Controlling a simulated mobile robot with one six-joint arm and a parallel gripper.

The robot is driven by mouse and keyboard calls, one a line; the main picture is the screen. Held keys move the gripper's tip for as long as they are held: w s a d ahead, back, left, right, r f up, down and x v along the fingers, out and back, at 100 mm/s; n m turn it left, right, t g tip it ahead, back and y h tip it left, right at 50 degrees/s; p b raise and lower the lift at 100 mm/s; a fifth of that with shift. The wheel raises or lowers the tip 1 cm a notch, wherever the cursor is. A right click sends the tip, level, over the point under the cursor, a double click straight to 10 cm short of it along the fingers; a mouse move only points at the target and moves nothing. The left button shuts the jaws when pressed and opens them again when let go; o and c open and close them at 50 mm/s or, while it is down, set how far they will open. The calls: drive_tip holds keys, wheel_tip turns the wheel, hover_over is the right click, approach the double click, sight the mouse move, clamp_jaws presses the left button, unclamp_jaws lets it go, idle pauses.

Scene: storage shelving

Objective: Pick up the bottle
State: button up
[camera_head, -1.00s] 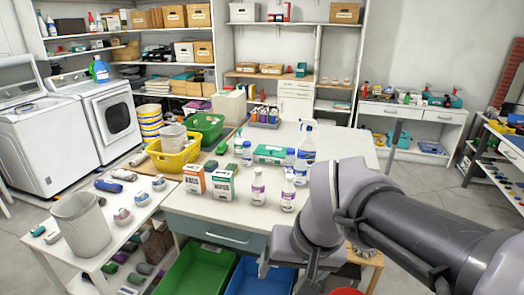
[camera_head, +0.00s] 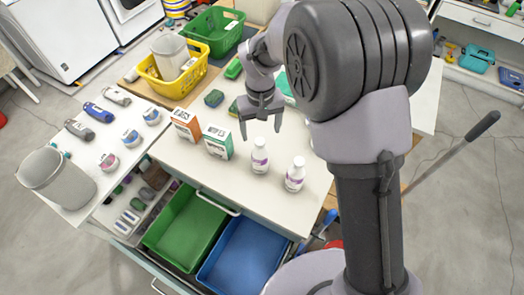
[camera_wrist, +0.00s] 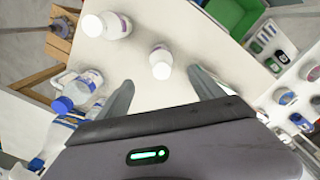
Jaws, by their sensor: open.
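Two white bottles with purple labels stand upright on the white table: a nearer-to-gripper bottle (camera_head: 260,158) and a second bottle (camera_head: 295,176) to its right. My gripper (camera_head: 261,132) is open and empty, pointing down just above and behind the first bottle, apart from it. In the wrist view that bottle (camera_wrist: 161,64) shows beyond the fingertips, roughly centred between them. The second bottle (camera_wrist: 110,26) is at upper left there. Blue-capped clear bottles (camera_wrist: 78,90) stand at the left of the wrist view; my arm hides them in the head view.
An orange box (camera_head: 185,124) and a green-white box (camera_head: 217,142) stand left of the bottles. A yellow basket (camera_head: 172,83) and a green basket (camera_head: 213,45) are behind. Green bin (camera_head: 188,232) and blue bin (camera_head: 243,254) lie below the table's front edge.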

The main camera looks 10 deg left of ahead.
sight(261, 141)
wheel_tip(261, 141, down, 6)
drive_tip(key=shift+w+r+b, duration=0.1)
drive_tip(key=shift+b, duration=0.35)
drive_tip(key=f, duration=0.2)
drive_tip(key=f+b, duration=0.1)
drive_tip(key=f, duration=0.2)
drive_tip(key=shift+a+f, duration=0.2)
drive_tip(key=shift+f, duration=0.15)
drive_tip(key=shift+r, duration=0.15)
drive_tip(key=shift+c, duration=0.5)
drive_tip(key=c, duration=1.5)
drive_tip(key=shift+o, duration=0.2)
drive_tip(key=shift+r, duration=0.1)
